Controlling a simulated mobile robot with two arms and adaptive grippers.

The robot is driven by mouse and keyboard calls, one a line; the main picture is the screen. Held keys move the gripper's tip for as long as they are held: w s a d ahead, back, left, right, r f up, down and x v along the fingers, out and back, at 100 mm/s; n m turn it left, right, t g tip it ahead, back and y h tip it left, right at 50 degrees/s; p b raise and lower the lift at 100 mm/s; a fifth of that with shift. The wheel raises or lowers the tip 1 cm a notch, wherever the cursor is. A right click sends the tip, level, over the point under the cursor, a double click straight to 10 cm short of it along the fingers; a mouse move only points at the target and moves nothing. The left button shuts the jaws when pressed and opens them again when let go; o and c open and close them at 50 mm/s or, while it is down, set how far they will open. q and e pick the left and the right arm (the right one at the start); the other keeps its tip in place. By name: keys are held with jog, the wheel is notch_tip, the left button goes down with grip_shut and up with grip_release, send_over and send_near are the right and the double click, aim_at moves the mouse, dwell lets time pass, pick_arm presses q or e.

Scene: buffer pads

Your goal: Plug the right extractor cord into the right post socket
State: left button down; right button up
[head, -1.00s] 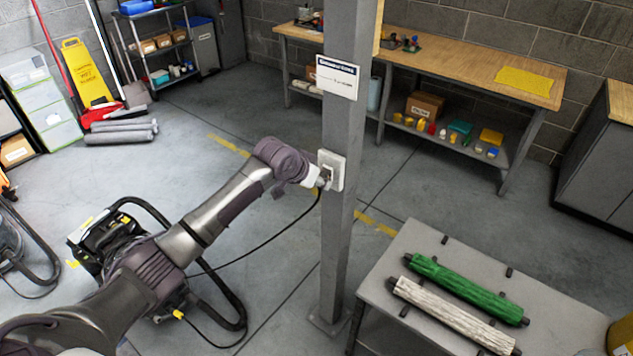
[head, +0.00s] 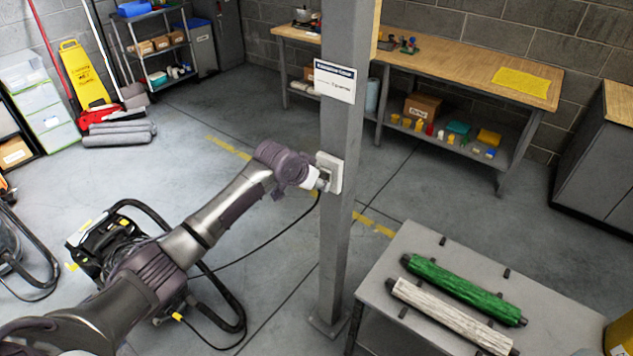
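The grey post (head: 337,235) stands upright at the middle of the view, with a white socket box (head: 329,172) on it. My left arm reaches in from the lower left, and its gripper (head: 322,184) is at the socket box's face. A black cord (head: 278,240) runs from the gripper down to the black extractor (head: 105,243) on the floor. The plug is hidden at the gripper, so I cannot tell whether it is fully seated. The finger opening is too small to see. My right gripper is out of view.
A grey table (head: 420,245) at the lower right holds a green roll (head: 465,290) and a white roll (head: 450,315). A workbench (head: 455,62) stands along the back wall. A second machine (head: 15,250) is at the left edge. The middle floor is mostly clear.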

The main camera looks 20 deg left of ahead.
pick_arm(q)
jog(key=shift+w+d+p, duration=0.15)
jog(key=shift+w+p, duration=0.05)
jog(key=shift+p, duration=0.2)
dwell(0.4)
jog(key=shift+w, duration=0.2)
dwell(0.5)
jog(key=c, duration=0.7)
grip_release()
jog(key=shift+o, duration=0.2)
